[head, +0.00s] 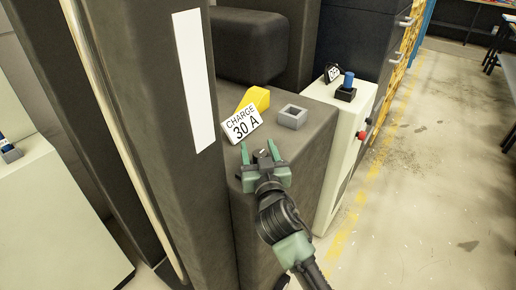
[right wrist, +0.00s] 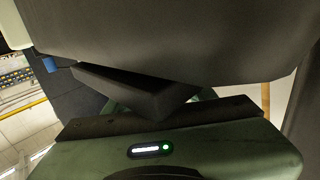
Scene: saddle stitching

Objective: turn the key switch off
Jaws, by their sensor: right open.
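My right gripper (head: 258,148) is open in the head view, with its green fingers apart at the near edge of a dark grey machine top. A small dark and silver piece (head: 263,154) shows between the fingers; it may be the key switch, but it is too small to be sure. I cannot tell whether the fingers touch it. In the right wrist view, the green gripper body (right wrist: 215,150) lies beneath a large dark grey surface (right wrist: 190,40), which hides most of the fingers. My left gripper is not in view.
A yellow block (head: 257,97) with a "CHARGE 30 A" sign (head: 241,124) and a grey square socket (head: 292,116) stand beyond the gripper. A dark column (head: 165,130) stands left.

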